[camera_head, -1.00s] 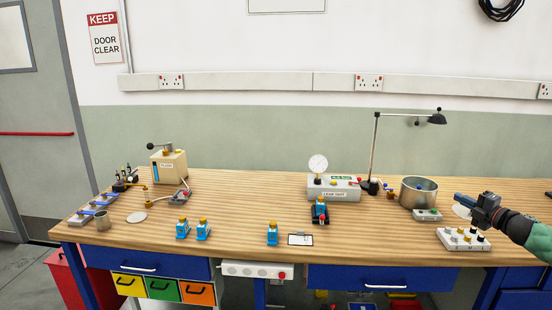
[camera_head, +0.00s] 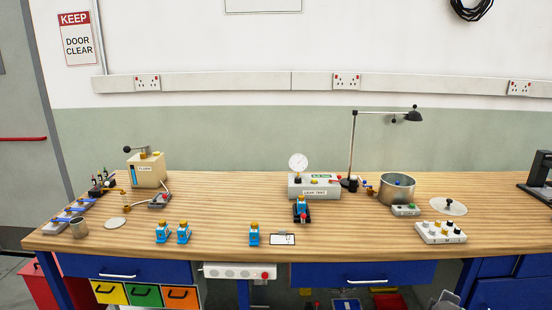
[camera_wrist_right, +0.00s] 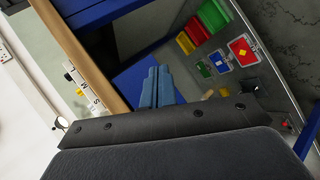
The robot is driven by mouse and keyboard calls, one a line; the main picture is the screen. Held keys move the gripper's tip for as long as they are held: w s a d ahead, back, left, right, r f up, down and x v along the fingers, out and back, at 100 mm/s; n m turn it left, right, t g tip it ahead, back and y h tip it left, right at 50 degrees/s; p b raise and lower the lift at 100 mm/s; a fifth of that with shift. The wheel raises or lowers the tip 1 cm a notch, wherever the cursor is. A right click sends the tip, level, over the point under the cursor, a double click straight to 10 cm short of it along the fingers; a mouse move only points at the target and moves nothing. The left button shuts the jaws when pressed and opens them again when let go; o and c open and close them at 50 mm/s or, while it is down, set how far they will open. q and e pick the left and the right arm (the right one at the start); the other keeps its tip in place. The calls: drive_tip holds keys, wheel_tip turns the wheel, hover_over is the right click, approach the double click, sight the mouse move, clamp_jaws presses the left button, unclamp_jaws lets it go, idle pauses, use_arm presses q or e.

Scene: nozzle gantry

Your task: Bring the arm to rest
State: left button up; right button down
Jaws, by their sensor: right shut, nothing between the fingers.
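My right gripper shows in the right wrist view (camera_wrist_right: 160,88), its blue fingers together and empty. It points past the wooden bench edge toward the blue drawers and the floor under the bench. It touches nothing that I can see. The right arm does not clearly show in the head view. My left gripper is in neither view. On the bench (camera_head: 340,235), several blue bodies with yellow tops stand upright, one of them (camera_head: 254,233) beside a white card (camera_head: 283,239). Another blue body (camera_head: 301,208) sits in front of the leak test box (camera_head: 314,186).
A metal pot (camera_head: 397,189) and a desk lamp (camera_head: 352,150) stand at the right back. A white block with several knobs (camera_head: 441,233) lies near the front edge, by a pale disc (camera_head: 449,206). A beige lever machine (camera_head: 147,170) stands left. The front middle-right is clear.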

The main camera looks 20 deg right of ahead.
drive_tip(key=s+a+f+m+g+y, duration=0.1)
drive_tip(key=s+a+f, duration=0.35)
drive_tip(key=a, duration=0.35)
drive_tip(key=s+a+f+g+y, duration=0.25)
drive_tip(key=s+a, duration=0.25)
drive_tip(key=a, duration=0.3)
drive_tip(key=s+a+f+m+g, duration=0.1)
drive_tip(key=s+a+f, duration=0.4)
drive_tip(key=a, duration=0.4)
drive_tip(key=s+a+r+y, duration=0.1)
drive_tip(key=a+y, duration=0.2)
drive_tip(key=a, duration=1.2)
drive_tip(key=s+a+m+y, duration=0.1)
drive_tip(key=a+y, duration=0.3)
drive_tip(key=a, duration=1.2)
drive_tip(key=shift+s+a+r, duration=0.3)
drive_tip(key=shift+s+r, duration=0.05)
drive_tip(key=shift+s, duration=0.45)
drive_tip(key=c, duration=2.1)
unclamp_jaws()
drive_tip(key=shift+a, duration=0.25)
drive_tip(key=o, duration=0.8)
drive_tip(key=shift+w+a+r, duration=0.1)
drive_tip(key=shift+w, duration=0.05)
drive_tip(key=shift+c, duration=0.2)
